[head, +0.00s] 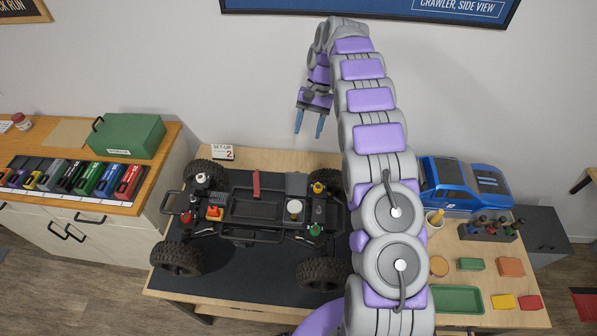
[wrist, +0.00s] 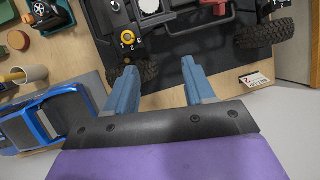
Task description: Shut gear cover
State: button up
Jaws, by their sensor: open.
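The crawler chassis (head: 250,226) stands on a dark mat, with a round white gear (head: 294,206) exposed on its right half. A grey flap (head: 296,184), which looks like the gear cover, stands up behind the gear, so the cover looks open. The gear also shows at the top of the wrist view (wrist: 150,5); the flap is hard to make out there. My gripper (head: 309,124) is open and empty, above and behind the chassis, pointing down. In the wrist view its two blue fingers (wrist: 160,72) are apart and touch nothing.
A yellow-topped knob (wrist: 129,40) and a wheel (wrist: 132,74) lie close beyond my fingers. A blue car body (head: 466,183) and tool rack (head: 488,230) stand right of the chassis. A set-up card (head: 223,152) stands at the table's back edge.

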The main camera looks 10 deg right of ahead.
jog(key=f, duration=0.1)
send_near(297, 183)
notch_tip(297, 183, down, 6)
jog(key=a, duration=0.1)
jog(key=shift+w+a+f, duration=0.15)
jog(key=shift+w+a, duration=0.05)
jog(key=shift+c, duration=0.4)
grip_shut()
dwell(0.4)
